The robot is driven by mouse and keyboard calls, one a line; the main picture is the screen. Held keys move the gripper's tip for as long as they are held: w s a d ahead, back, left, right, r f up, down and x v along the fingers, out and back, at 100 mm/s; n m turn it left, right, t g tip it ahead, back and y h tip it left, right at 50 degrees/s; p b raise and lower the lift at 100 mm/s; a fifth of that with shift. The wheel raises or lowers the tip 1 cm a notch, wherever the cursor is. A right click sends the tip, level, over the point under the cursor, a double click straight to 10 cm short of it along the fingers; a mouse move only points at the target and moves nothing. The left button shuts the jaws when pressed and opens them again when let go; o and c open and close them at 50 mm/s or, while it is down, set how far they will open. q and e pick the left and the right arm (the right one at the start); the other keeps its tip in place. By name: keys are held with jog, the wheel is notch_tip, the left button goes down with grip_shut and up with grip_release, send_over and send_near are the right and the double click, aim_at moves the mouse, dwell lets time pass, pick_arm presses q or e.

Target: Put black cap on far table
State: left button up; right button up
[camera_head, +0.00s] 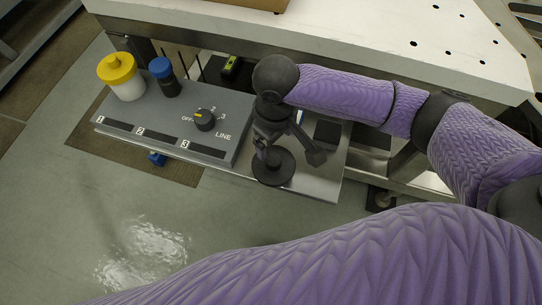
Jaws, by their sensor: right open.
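A round black piece (272,172) with a wide flat base, which looks like the black cap, sits on the metal shelf just right of the grey panel. My right gripper (291,153) is above it, pointing down, with its two fingers spread apart. The left finger overlaps the cap's top in the picture; I cannot tell whether they touch. The far table (370,22) is the pale surface across the top of the view, with small dark holes at its right side. My left gripper is out of view.
The grey panel (165,118) holds a white jar with a yellow lid (120,75), a dark bottle with a blue top (164,76) and a black rotary knob (204,120). Thin black rods stand behind. The metal shelf (318,182) has bare room right of the cap.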

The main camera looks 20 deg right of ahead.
aim_at(274, 159)
jog(key=f+b, duration=0.1)
jog(key=f, duration=0.1)
jog(key=f+b, duration=0.1)
jog(key=f, duration=0.1)
jog(key=f+b, duration=0.1)
jog(key=f, duration=0.2)
jog(key=shift+s+a+b, duration=0.25)
jog(key=shift+s+b, duration=0.05)
jog(key=shift+s, duration=0.05)
jog(key=shift+f, duration=0.25)
jog(key=shift+r, duration=0.2)
jog(key=shift+c, duration=0.2)
grip_shut()
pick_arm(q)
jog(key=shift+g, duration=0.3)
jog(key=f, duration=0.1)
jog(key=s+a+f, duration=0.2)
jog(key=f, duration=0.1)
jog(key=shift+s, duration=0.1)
